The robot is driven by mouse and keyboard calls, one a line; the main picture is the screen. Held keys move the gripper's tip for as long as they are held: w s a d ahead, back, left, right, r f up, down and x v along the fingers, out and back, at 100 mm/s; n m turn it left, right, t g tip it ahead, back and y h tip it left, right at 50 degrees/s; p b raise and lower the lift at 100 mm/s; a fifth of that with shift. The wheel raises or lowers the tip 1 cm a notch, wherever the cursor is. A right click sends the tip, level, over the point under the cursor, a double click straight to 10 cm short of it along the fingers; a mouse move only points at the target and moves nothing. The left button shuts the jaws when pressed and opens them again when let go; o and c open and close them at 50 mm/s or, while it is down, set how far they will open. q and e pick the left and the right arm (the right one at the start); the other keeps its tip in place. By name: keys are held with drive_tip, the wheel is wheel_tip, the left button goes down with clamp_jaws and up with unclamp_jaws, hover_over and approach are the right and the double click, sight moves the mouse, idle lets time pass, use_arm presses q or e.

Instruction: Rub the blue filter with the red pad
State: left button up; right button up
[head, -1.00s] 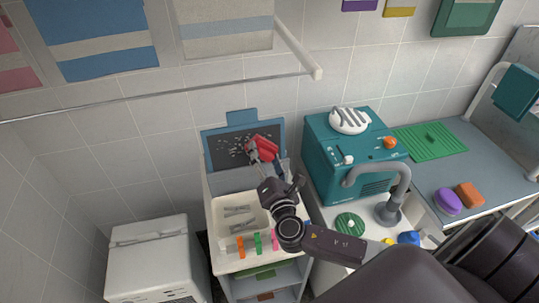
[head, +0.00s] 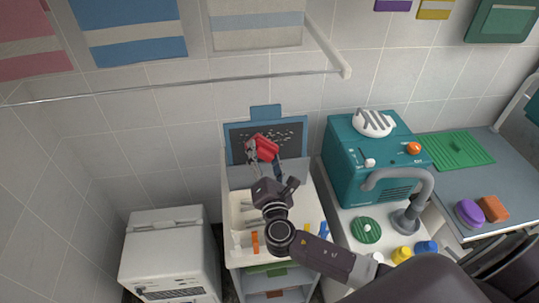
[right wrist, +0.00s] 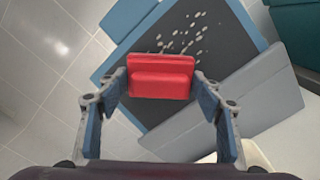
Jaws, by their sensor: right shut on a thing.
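My right gripper (head: 259,155) is shut on the red pad (head: 262,146), in front of the filter's middle. In the right wrist view the red pad (right wrist: 161,77) sits between both fingers and covers part of the filter (right wrist: 222,55). I cannot tell whether pad and filter touch. My left gripper is not in view.
A teal machine (head: 350,165) stands close on the right, beside a grey tap (head: 424,185). A white cabinet (head: 170,250) stands left. A rail (head: 180,87) crosses above.

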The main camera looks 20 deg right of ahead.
drive_tip(key=shift+w+a+b, duration=0.2)
drive_tip(key=shift+w+a, duration=0.1)
drive_tip(key=shift+a, duration=0.75)
drive_tip(key=shift+w+a+b, duration=0.15)
drive_tip(key=shift+w+a, duration=0.2)
drive_tip(key=shift+a, duration=0.75)
drive_tip(key=shift+w+a+b, duration=0.2)
drive_tip(key=shift+w+a, duration=0.1)
drive_tip(key=shift+a, duration=0.75)
drive_tip(key=shift+s, duration=0.1)
drive_tip(key=shift+p+v, duration=0.5)
drive_tip(key=shift+v, duration=2.35)
drive_tip(key=v, duration=0.3)
